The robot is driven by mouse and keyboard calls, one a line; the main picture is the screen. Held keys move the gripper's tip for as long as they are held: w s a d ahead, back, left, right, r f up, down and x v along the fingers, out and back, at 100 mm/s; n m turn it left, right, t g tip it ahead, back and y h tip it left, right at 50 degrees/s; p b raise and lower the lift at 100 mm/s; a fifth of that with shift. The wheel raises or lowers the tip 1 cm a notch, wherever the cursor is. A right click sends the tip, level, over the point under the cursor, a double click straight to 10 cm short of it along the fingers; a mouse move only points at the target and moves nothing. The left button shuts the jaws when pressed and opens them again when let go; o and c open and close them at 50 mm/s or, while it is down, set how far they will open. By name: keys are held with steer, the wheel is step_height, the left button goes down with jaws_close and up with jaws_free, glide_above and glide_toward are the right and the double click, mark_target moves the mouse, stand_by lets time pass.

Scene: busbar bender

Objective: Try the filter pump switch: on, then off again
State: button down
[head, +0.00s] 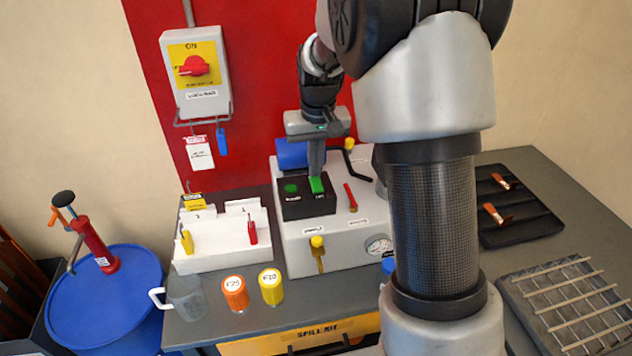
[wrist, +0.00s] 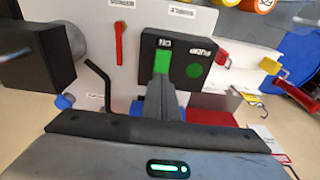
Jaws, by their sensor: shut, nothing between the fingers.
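The filter pump unit (head: 345,248) is a pale grey box on the bench. On its top sits a black switch box (head: 297,208) with a green rocker switch (head: 317,186) and a round green lamp (head: 291,188). My gripper (head: 315,172) is shut and empty, pointing down with its tips at the rocker. In the wrist view the rocker (wrist: 162,60) shows just beyond my fingertips (wrist: 163,80), and the lamp (wrist: 194,71) lies to its right. The fingers hide part of the rocker. I cannot tell touch, the rocker's tilt, or whether the lamp is lit.
A red lever (head: 351,197), a yellow valve (head: 318,250) and a gauge (head: 378,245) are on the unit. A white tag rack (head: 222,249) stands left of it. An isolator with a red knob (head: 194,66) hangs on the wall. Jars (head: 235,293) stand in front.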

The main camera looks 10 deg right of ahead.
steer(key=shift+f+b, duration=0.4)
steer(key=shift+f, duration=0.25)
step_height(320, 180, up, 7)
steer(key=p, duration=0.5)
stand_by(0.5)
steer(key=shift+r, duration=0.1)
steer(key=s+r+t, duration=0.1)
steer(key=s+r, duration=0.5)
steer(key=s, duration=0.3)
steer(key=s+r+t, duration=0.2)
steer(key=s+r, duration=0.4)
steer(key=s, duration=1.2)
steer(key=shift+s+f+t, duration=0.35)
steer(key=shift+s+t, duration=0.05)
